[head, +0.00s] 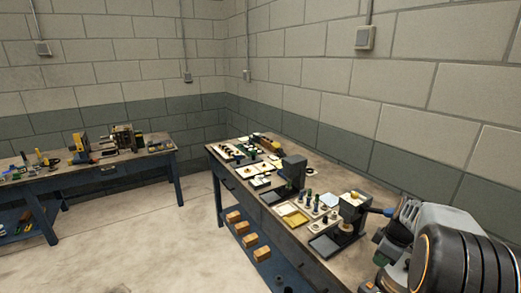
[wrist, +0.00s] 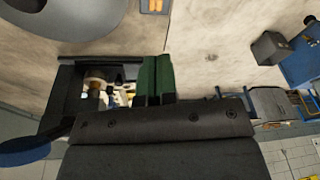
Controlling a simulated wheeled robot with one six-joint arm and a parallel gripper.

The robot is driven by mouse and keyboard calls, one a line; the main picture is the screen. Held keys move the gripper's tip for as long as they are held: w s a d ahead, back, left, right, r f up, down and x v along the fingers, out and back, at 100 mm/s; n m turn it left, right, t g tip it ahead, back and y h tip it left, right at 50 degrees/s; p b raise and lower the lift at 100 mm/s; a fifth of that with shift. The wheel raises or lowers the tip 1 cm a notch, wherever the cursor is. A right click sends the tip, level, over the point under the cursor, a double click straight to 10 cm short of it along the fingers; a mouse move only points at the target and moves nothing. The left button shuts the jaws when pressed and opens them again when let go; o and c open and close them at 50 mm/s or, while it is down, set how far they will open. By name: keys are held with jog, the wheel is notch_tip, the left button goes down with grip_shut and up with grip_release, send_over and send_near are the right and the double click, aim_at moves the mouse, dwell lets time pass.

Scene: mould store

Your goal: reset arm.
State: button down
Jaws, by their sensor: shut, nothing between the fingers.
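My gripper (wrist: 158,62) shows in the wrist view as two dark green fingers side by side, rising from a wide black body. The fingers are together and nothing is seen between them. In the head view my arm fills the lower right corner, over the right end of the near bench (head: 225,166); I cannot make out my fingers there.
Several small tools and trays cover the bench top, with a dark upright device (head: 293,171) farther back. Another bench (head: 100,170) stands at left. Bare floor (head: 140,230) lies between the benches.

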jog(key=s+a+r+m+t, duration=0.1)
jog(key=s+a+r+m, duration=0.1)
jog(key=a, duration=0.5)
jog(key=s+a+r+m+t+h, duration=0.1)
jog(key=s+a+r+m, duration=0.1)
jog(key=s+a+m, duration=0.2)
jog(key=s+a+r+m+t, duration=0.1)
jog(key=s+a+r+m, duration=0.1)
jog(key=s+a, duration=0.4)
jog(key=a+m, duration=0.1)
jog(key=a, duration=0.2)
jog(key=shift+a+r+h, duration=0.3)
jog(key=shift+a+h, duration=0.1)
jog(key=shift+s, duration=0.15)
